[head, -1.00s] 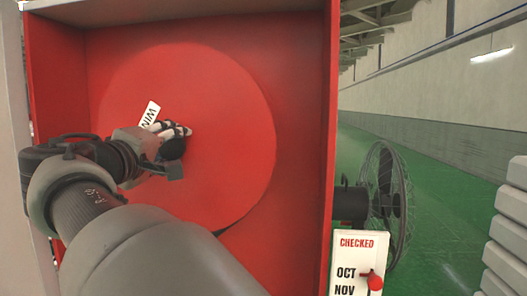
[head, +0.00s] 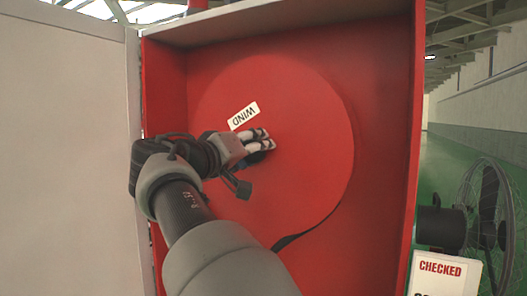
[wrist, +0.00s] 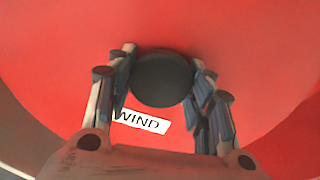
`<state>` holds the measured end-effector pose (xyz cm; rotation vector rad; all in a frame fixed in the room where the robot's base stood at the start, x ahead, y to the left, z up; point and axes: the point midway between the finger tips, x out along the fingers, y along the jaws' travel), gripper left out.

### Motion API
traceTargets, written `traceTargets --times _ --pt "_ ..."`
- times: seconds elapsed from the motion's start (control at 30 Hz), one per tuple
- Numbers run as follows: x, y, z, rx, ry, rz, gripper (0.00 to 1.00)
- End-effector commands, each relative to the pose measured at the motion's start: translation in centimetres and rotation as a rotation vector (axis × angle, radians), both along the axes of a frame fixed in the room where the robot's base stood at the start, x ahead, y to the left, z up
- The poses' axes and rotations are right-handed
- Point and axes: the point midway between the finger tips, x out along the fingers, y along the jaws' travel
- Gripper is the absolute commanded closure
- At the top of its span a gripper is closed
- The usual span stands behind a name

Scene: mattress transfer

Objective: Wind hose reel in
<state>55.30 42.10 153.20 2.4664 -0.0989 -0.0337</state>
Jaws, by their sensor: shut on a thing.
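The hose reel (head: 310,130) is a large red disc set inside a red cabinet. A white WIND label (head: 243,116) is stuck near its middle, tilted in the head view; it also shows in the wrist view (wrist: 143,122). My gripper (head: 262,142) is at the disc, just right of and below the label in the head view. In the wrist view its fingers are on both sides of a round dark knob (wrist: 163,78) and are shut on it. In the head view the knob is mostly hidden by the fingers.
The red cabinet's right wall (head: 405,150) and left wall edge stand out around the reel. A pale panel (head: 65,130) is at left. A black fan (head: 490,210) and a CHECKED card (head: 440,270) are at right, with green floor beyond.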

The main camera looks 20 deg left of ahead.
Motion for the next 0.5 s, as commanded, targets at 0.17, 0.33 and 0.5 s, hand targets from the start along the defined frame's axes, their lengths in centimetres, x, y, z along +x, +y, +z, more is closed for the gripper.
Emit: traceTargets --times 0.17,0.33,0.5 --pt "-0.01 -0.01 0.12 0.008 -0.002 0.002 0.95" --pt "-0.01 0.0 0.11 0.008 -0.002 0.002 0.49" --pt "-0.01 0.01 0.07 0.005 -0.001 0.002 0.38"
